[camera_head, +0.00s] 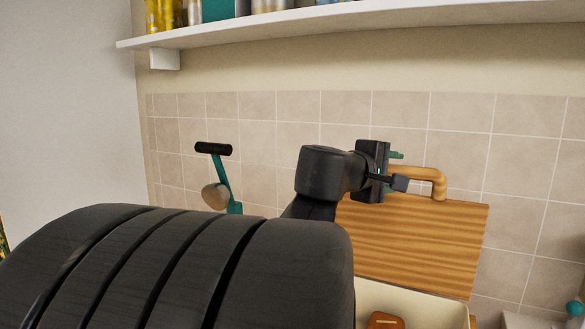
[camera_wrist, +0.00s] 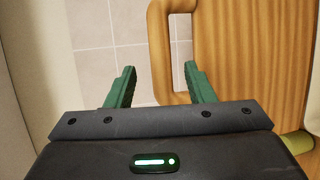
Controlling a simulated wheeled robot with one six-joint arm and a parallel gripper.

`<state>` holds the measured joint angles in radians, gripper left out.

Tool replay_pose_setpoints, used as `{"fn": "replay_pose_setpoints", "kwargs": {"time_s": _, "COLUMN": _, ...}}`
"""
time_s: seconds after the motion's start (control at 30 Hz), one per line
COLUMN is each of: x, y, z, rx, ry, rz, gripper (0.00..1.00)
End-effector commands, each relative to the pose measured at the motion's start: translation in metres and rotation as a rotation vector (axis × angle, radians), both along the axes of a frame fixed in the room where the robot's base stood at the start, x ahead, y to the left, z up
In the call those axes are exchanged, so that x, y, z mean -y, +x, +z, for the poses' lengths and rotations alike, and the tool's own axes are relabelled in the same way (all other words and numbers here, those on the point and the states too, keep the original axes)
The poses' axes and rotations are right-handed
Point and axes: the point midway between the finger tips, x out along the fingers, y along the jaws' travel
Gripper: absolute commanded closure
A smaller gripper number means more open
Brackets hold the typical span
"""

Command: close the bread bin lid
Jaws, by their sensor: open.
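The bread bin's wooden lid (camera_head: 415,240) stands raised, its broad face in front of the tiled wall. The cream bin body (camera_head: 430,306) shows below it, open at the top, with a brown item (camera_head: 385,320) inside. The lid's wooden handle (camera_head: 426,176) sticks out at the upper edge. My gripper (camera_head: 397,170) is open just left of the handle in the head view. In the wrist view, the handle bar (camera_wrist: 157,50) lies between the two spread green fingers of my gripper (camera_wrist: 160,72).
A white shelf (camera_head: 350,27) with several containers runs above. A teal and black utensil (camera_head: 222,172) stands left of my wrist, beside a round brownish thing (camera_head: 215,196). A teal-topped object (camera_head: 574,308) is at the lower right. My arm hides much of the counter.

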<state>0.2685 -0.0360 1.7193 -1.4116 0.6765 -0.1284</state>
Motion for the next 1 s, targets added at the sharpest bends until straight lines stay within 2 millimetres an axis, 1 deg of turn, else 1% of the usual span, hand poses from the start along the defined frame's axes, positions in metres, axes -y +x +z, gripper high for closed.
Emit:
{"fn": "replay_pose_setpoints", "kwargs": {"time_s": 0.03, "x": 0.011, "y": 0.006, "z": -0.003, "rx": -0.004, "ry": 0.002, "rz": -0.006, "gripper": 0.51}}
{"fn": "replay_pose_setpoints", "kwargs": {"time_s": 0.2, "x": 0.039, "y": 0.026, "z": -0.01, "rx": -0.002, "ry": 0.003, "rz": -0.004, "gripper": 0.51}}
{"fn": "replay_pose_setpoints", "kwargs": {"time_s": 0.4, "x": 0.063, "y": 0.044, "z": -0.015, "rx": -0.001, "ry": 0.002, "rz": -0.002, "gripper": 0.51}}
{"fn": "replay_pose_setpoints", "kwargs": {"time_s": 0.6, "x": 0.074, "y": 0.052, "z": -0.018, "rx": 0.0, "ry": 0.003, "rz": -0.001, "gripper": 0.51}}
{"fn": "replay_pose_setpoints", "kwargs": {"time_s": 0.9, "x": 0.075, "y": 0.053, "z": -0.018, "rx": 0.0, "ry": 0.003, "rz": -0.001, "gripper": 0.51}}
{"fn": "replay_pose_setpoints", "kwargs": {"time_s": 0.97, "x": 0.075, "y": 0.053, "z": -0.018, "rx": 0.0, "ry": 0.003, "rz": -0.001, "gripper": 0.63}}
{"fn": "replay_pose_setpoints", "kwargs": {"time_s": 1.0, "x": 0.075, "y": 0.053, "z": -0.018, "rx": 0.0, "ry": 0.003, "rz": -0.001, "gripper": 0.71}}
